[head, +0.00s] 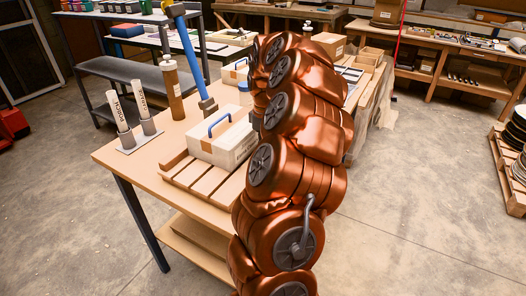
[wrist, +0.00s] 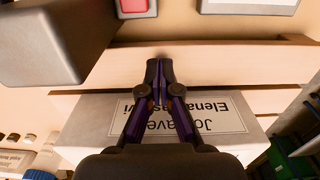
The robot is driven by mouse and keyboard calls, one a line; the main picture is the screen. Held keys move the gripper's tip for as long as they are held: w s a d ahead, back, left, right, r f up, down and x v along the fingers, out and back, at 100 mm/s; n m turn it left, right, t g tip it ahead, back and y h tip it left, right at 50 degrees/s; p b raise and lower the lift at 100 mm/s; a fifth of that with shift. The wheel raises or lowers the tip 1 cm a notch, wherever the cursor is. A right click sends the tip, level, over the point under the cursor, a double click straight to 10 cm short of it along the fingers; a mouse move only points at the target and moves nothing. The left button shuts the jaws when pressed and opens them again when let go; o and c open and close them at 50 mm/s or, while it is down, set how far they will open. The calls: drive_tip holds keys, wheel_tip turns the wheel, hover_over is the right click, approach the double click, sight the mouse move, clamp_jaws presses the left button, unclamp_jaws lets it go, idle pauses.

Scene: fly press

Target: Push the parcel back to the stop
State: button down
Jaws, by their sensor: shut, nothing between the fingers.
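In the wrist view my gripper (wrist: 160,68) is shut and empty, its fingertips together in front of a pale wooden strip (wrist: 225,62). A pale box with a white name label (wrist: 85,125), probably the parcel, lies below and behind the fingers. The label reads upside down and the fingers cover part of it. I cannot tell whether the fingers touch the box or the strip, or whether the strip is the stop. In the head view my arm hides my gripper and I cannot make out this labelled box.
In the head view a white box with a blue handle (head: 225,142) sits on wooden slats on the table (head: 118,160). A brown bottle (head: 172,90), two labelled tubes and a blue upright bar (head: 190,60) stand nearby. A dark grey block (wrist: 50,45) is close left of my fingers.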

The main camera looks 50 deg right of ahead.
wheel_tip(320, 180, up, 9)
drive_tip(key=b, duration=0.1)
drive_tip(key=shift+s+d+f, duration=0.15)
drive_tip(key=shift+d+f, duration=0.05)
idle(0.4)
drive_tip(key=a+r+n+p, duration=0.2)
drive_tip(key=a+r+p, duration=0.1)
drive_tip(key=a, duration=2.4)
drive_tip(key=s+a+f+m+g+p, duration=0.1)
drive_tip(key=s+a+f, duration=0.2)
drive_tip(key=s+a, duration=0.3)
drive_tip(key=s+a+f+m+p, duration=0.1)
drive_tip(key=s+a+f, duration=0.3)
drive_tip(key=s, duration=0.9)
drive_tip(key=a+m, duration=0.1)
drive_tip(key=a, duration=0.2)
drive_tip(key=shift+g, duration=0.4)
